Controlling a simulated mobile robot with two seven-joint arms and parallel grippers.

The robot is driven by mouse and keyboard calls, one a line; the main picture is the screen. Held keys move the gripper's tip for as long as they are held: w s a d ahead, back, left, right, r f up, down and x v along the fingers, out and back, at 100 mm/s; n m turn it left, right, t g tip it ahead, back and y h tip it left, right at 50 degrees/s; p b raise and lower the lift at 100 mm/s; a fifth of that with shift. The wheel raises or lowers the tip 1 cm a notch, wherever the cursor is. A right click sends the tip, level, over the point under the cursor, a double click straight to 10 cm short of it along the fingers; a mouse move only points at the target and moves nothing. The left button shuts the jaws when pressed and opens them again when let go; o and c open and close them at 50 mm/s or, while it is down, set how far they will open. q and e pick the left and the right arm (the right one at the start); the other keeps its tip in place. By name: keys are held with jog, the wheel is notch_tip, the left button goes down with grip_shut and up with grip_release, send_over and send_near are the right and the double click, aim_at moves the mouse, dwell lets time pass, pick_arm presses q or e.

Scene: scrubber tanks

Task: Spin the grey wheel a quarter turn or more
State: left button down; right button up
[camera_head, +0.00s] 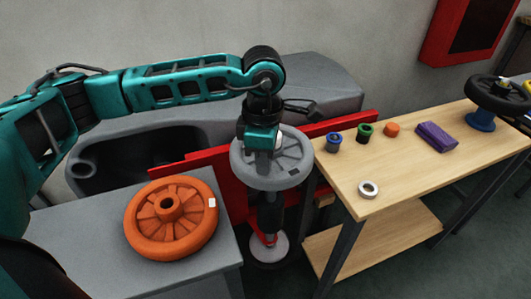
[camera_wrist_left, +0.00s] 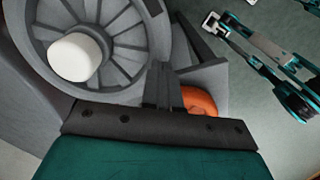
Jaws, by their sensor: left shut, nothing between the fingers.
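The grey wheel (camera_head: 268,178) lies flat on top of an upright post, between the grey counter and the wooden bench. In the left wrist view, the wheel (camera_wrist_left: 112,48) shows spokes, a rim and a white hub (camera_wrist_left: 75,57). My left gripper (camera_wrist_left: 163,85) is shut and empty, pointing at the wheel's rim. In the head view, its wrist hangs over the wheel and hides part of it. I cannot tell whether the fingertips touch the wheel. A teal arm at the upper right of the wrist view appears to be my right one; its jaws are unclear.
An orange wheel (camera_head: 171,218) lies on the grey counter (camera_head: 200,278) at left. A red panel (camera_head: 225,155) stands behind the post. The wooden bench (camera_head: 395,180) holds several coloured caps, a metal ring (camera_head: 369,189), a purple block (camera_head: 436,137) and a black wheel (camera_head: 497,97).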

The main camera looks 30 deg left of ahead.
aim_at(293, 171)
pick_arm(q)
jog(key=shift+f+b, duration=0.55)
jog(key=shift+f, duration=0.1)
dwell(0.3)
jog(key=shift+w+d, duration=0.25)
jog(key=shift+d, duration=0.3)
jog(key=shift+w+d, duration=0.2)
jog(key=shift+d, duration=0.3)
jog(key=shift+w+d+f+b, duration=0.1)
jog(key=shift+w+d+b, duration=0.5)
jog(key=shift+d, duration=0.25)
jog(key=shift+w+d, duration=0.1)
jog(key=shift+w+d, duration=0.55)
jog(key=shift+w, duration=0.2)
